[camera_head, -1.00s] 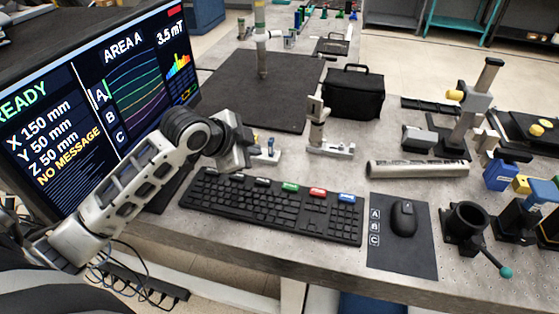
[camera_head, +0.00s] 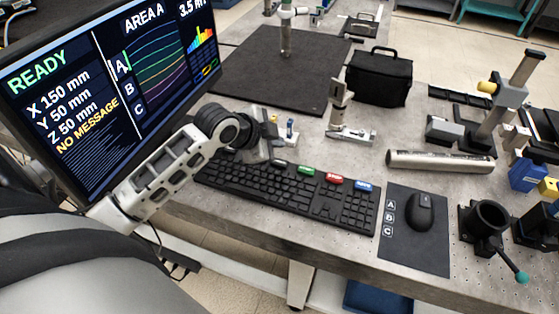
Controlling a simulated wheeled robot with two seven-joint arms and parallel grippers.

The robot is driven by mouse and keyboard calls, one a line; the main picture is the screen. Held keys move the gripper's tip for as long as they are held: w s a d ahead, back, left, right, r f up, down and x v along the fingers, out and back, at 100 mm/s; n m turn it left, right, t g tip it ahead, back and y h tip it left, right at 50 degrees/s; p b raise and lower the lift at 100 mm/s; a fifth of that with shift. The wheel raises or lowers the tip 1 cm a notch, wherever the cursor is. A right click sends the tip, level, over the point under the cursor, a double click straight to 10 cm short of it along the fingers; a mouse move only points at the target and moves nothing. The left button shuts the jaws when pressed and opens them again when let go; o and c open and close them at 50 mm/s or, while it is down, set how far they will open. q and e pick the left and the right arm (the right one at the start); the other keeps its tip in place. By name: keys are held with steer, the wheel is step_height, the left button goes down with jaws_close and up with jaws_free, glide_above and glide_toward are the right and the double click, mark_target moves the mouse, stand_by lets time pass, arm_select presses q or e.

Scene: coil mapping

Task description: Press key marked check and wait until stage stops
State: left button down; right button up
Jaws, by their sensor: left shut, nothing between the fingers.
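The black keyboard (camera_head: 290,193) lies on the bench in front of the monitor. Its top row has a grey key (camera_head: 280,162), a green key (camera_head: 306,169), a red key (camera_head: 334,179) and a blue key (camera_head: 364,186); the key labels are too small to read surely. My left gripper (camera_head: 262,158) is shut and empty over the keyboard's upper left edge, hiding some keys there. I cannot tell whether it touches a key. The monitor (camera_head: 110,90) reads READY, X 150 mm, Y 50 mm, Z 50 mm, NO MESSAGE. My right gripper is not in view.
A mouse (camera_head: 420,212) sits on a dark pad (camera_head: 415,253) right of the keyboard. A metal cylinder (camera_head: 440,161) and a small metal stand (camera_head: 345,120) are behind. A black bag (camera_head: 378,80) and a dark mat (camera_head: 270,75) lie farther back.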

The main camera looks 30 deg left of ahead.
mark_target(276, 164)
arm_select(q)
step_height(276, 164, down, 3)
steer(key=shift+f+b, duration=0.1)
steer(key=shift+b, duration=0.55)
steer(key=shift+f, duration=0.15)
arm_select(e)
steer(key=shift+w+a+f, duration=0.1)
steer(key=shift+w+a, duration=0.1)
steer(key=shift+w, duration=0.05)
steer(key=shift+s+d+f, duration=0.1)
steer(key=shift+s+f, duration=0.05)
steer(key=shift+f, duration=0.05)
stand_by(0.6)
arm_select(q)
steer(key=shift+f, duration=0.2)
steer(key=shift+f, duration=0.3)
stand_by(0.3)
